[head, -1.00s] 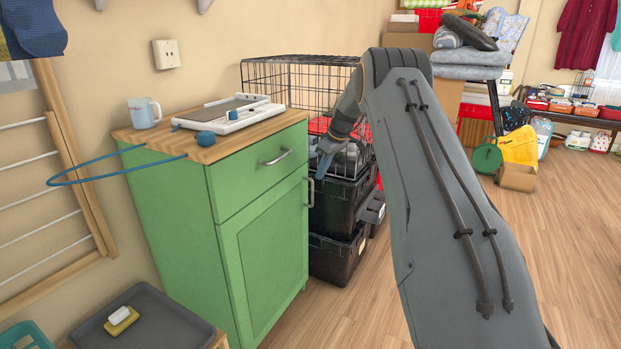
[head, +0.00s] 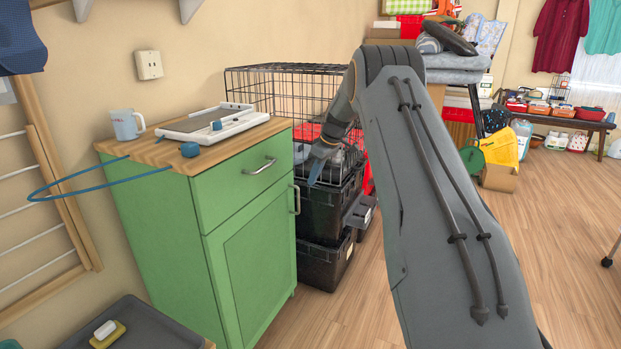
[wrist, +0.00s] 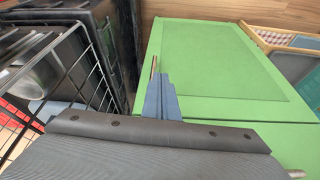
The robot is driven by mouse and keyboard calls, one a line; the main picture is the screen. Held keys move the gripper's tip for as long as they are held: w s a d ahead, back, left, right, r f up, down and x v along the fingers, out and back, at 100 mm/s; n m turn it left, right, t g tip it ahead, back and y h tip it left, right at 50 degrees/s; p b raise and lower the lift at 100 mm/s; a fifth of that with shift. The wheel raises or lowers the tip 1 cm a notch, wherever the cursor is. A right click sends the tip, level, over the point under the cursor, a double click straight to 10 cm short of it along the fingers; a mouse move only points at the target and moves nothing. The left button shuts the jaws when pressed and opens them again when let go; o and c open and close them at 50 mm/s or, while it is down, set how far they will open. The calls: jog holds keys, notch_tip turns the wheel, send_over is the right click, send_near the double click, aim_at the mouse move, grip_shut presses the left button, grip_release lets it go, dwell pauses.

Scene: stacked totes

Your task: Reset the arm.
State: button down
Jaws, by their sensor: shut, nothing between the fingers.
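My gripper (head: 318,170) hangs at the end of my arm in the head view, in front of the stacked black totes and just right of the green cabinet (head: 255,262). In the wrist view, my gripper (wrist: 157,72) shows its blue fingers together, with nothing between them. The cabinet's green front fills the middle and right of that view. The upper black tote (head: 325,212) stands on the lower black tote (head: 322,265). The wire crate (head: 285,82) is above and behind them, partly hidden by my arm.
A mug (head: 126,125) and a white-framed board (head: 215,124) are on the cabinet top. A blue hoop (head: 75,184) juts out left from it. A grey tray (head: 140,325) with a sponge is at the lower left. Open wooden floor (head: 560,250) lies to the right.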

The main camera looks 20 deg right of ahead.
jog(key=v, duration=0.8)
jog(key=shift+d, duration=0.25)
jog(key=s+a+r+m+g, duration=0.1)
jog(key=s+a+r, duration=0.2)
jog(key=s+a, duration=0.8)
jog(key=s+a+r+m+g, duration=0.1)
jog(key=s+a+r, duration=0.2)
jog(key=s+a, duration=0.7)
jog(key=s+a+f+m+g+h, duration=0.1)
jog(key=s+a+f, duration=0.15)
jog(key=s, duration=0.75)
jog(key=s+a+f+m, duration=0.1)
jog(key=s+a, duration=0.3)
jog(key=s, duration=0.6)
jog(key=s+a+f+m+g+h, duration=0.1)
jog(key=s+a, duration=0.2)
jog(key=s, duration=0.7)
jog(key=d+r+m+p, duration=0.2)
jog(key=d+r+p, duration=0.5)
jog(key=p, duration=0.8)
jog(key=shift+w+d+h, duration=0.2)
jog(key=shift+d+h, duration=0.1)
jog(key=shift+d, duration=0.2)
jog(key=shift+r, duration=0.1)
